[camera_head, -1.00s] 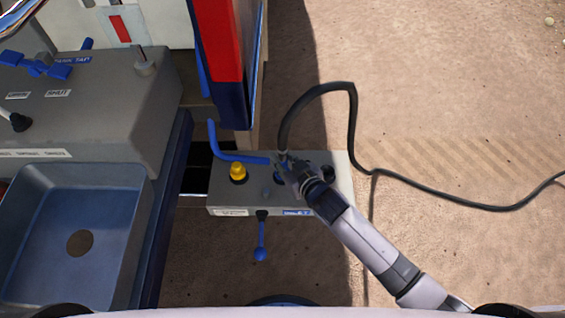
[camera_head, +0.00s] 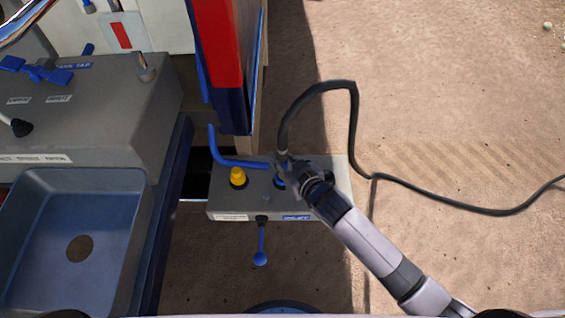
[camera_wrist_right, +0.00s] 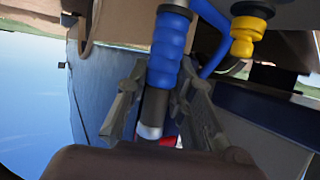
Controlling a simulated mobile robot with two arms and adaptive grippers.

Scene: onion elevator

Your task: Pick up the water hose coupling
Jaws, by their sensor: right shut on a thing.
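The water hose coupling shows in the right wrist view as a dark sleeve with a silver ring (camera_wrist_right: 150,131), in line with a blue ribbed fitting (camera_wrist_right: 168,48). In the head view it is mostly hidden at the end of the black hose (camera_head: 352,115). My right gripper (camera_head: 285,167) is over the grey panel box, and its fingers, also in the right wrist view (camera_wrist_right: 156,103), are shut around the coupling. The coupling appears in line with the blue fitting; whether they are joined is unclear. My left gripper is not in view.
The grey panel box (camera_head: 230,203) carries a yellow fitting (camera_head: 238,178), a blue bent pipe (camera_head: 240,163) and a blue-ended lever (camera_head: 260,258). A blue sink (camera_head: 120,270) is at left. A red and blue upright panel (camera_head: 225,60) stands behind. Sandy ground at right is open.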

